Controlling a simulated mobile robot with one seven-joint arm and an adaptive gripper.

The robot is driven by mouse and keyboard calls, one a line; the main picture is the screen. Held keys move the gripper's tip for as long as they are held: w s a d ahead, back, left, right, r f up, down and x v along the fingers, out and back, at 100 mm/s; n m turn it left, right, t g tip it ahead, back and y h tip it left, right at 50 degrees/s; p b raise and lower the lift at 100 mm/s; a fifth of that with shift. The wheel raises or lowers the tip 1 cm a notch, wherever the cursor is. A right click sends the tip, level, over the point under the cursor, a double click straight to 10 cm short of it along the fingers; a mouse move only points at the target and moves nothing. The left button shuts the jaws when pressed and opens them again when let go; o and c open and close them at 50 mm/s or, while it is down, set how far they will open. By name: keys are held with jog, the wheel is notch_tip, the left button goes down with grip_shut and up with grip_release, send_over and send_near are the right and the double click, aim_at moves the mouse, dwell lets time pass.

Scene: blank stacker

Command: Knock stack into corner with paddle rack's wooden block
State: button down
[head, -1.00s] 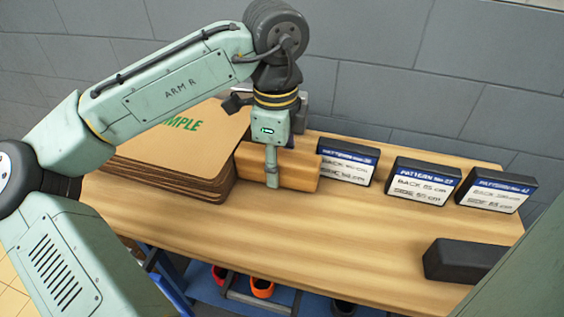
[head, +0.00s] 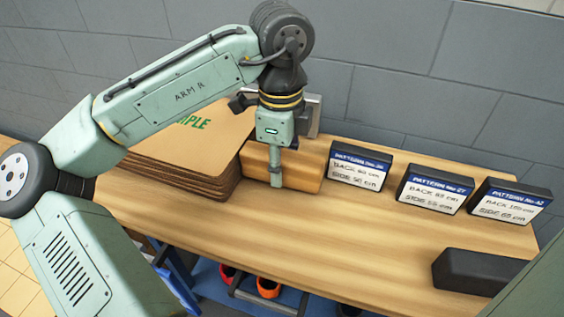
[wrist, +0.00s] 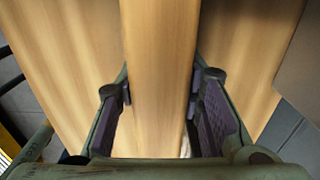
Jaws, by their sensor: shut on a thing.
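My gripper (head: 276,172) is shut on the wooden block (head: 306,172), a light brown bar beside the stack. In the wrist view my gripper's two fingers (wrist: 158,105) press on both sides of the block (wrist: 158,50). The stack of brown sheets (head: 185,181) lies on the wooden bench to the left of the block, with green lettering on its top sheet partly hidden by my arm. The block's left end is very close to the stack's right edge; I cannot tell whether they touch. The stack's far left part is hidden behind my arm. A grey metal piece (head: 313,115) stands behind my gripper, near the wall.
Three dark pattern signs (head: 361,166) stand along the back of the wooden bench (head: 330,235), right of the block. A black block (head: 475,271) lies at the front right. The bench middle is clear. A grey block wall (head: 400,70) rises behind. Orange and red items (head: 268,287) sit below the bench.

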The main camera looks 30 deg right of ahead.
aim_at(290, 157)
jog(key=shift+s+d+p, duration=0.3)
jog(key=shift+s+d, duration=0.2)
jog(key=shift+s, duration=0.1)
notch_tip(290, 157, up, 3)
jog(key=p, duration=0.3)
jog(key=shift+r, duration=3.05)
